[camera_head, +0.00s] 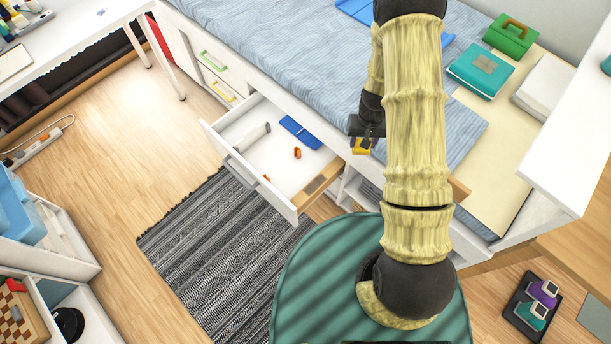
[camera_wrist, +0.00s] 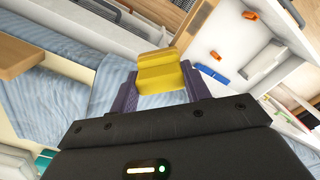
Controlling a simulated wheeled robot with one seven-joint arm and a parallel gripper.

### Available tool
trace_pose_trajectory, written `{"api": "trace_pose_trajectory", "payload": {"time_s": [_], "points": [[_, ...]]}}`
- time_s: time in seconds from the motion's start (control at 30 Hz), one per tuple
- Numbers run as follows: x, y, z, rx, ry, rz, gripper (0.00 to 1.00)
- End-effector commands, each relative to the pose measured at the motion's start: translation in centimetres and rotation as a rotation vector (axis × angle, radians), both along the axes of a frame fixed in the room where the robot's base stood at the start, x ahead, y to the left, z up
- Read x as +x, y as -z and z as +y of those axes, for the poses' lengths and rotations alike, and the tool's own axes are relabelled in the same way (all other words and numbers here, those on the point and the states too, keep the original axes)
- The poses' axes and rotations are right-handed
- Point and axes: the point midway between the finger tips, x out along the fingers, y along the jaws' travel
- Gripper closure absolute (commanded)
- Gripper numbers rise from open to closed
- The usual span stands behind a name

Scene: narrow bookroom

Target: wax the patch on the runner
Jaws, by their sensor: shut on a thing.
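My gripper (camera_wrist: 160,84) is shut on a yellow block (camera_wrist: 162,74), held between its two dark fingers. In the head view the block (camera_head: 361,147) shows below my gripper (camera_head: 366,136), above the bed's front edge and to the right of the open drawer (camera_head: 247,185). A brown strip (camera_head: 322,179) lies along the drawer's right side; I cannot tell whether it is the runner or the patch. The block appears apart from it. No distinct patch can be made out.
The white drawer holds a blue item (camera_head: 300,132), a pale roll (camera_head: 251,137) and small orange pieces (camera_head: 297,153). A striped rug (camera_head: 215,255) lies in front. A teal box (camera_head: 481,69) and a green case (camera_head: 511,38) rest on the right.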

Motion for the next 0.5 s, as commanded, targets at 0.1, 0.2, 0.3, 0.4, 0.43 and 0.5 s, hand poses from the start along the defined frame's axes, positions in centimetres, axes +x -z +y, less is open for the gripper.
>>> {"api": "trace_pose_trajectory", "payload": {"time_s": [0.1, 0.2, 0.3, 0.4, 0.43, 0.5], "points": [[0.0, 0.1, 0.1, 0.0, 0.001, 0.0, 0.71], [0.0, 0.8, 0.5, 0.0, 0.017, 0.0, 0.71], [0.0, 2.6, 1.7, 0.001, 0.056, 0.002, 0.71], [0.0, 5.2, 3.5, 0.002, 0.13, 0.002, 0.71], [0.0, 6.1, 4.1, 0.002, 0.158, 0.002, 0.71], [-0.1, 8.2, 5.6, 0.002, 0.232, 0.003, 0.71]]}}
